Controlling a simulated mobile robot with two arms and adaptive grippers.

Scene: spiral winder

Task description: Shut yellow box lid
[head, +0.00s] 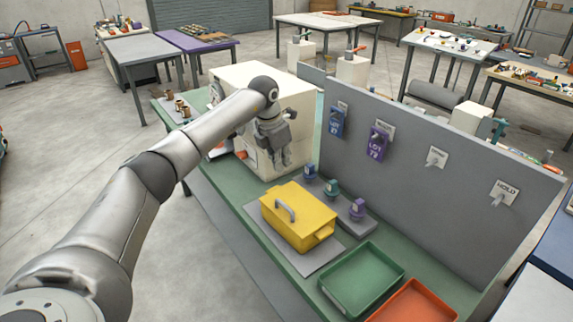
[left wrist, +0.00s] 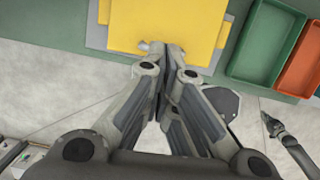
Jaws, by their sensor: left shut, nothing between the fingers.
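The yellow box (head: 312,222) sits on a grey mat on the green bench. Its yellow lid (head: 308,203) lies flat over the top with no open gap that I can see, and a grey handle (head: 285,210) shows on it. In the left wrist view the yellow box (left wrist: 165,22) fills the top middle. My left gripper (head: 281,162) points down, shut and empty, above and behind the box in the head view. Its fingertips (left wrist: 163,47) overlap the box edge in the wrist view; contact is unclear. My right gripper (left wrist: 270,122) seems to show small at the right there.
A green tray (head: 345,307) and an orange tray (head: 412,312) lie to the right of the box. Several small colored padlocks stand on a grey strip behind it. A grey panel (head: 450,215) with hanging tags rises behind. A cream cabinet (head: 240,88) stands left.

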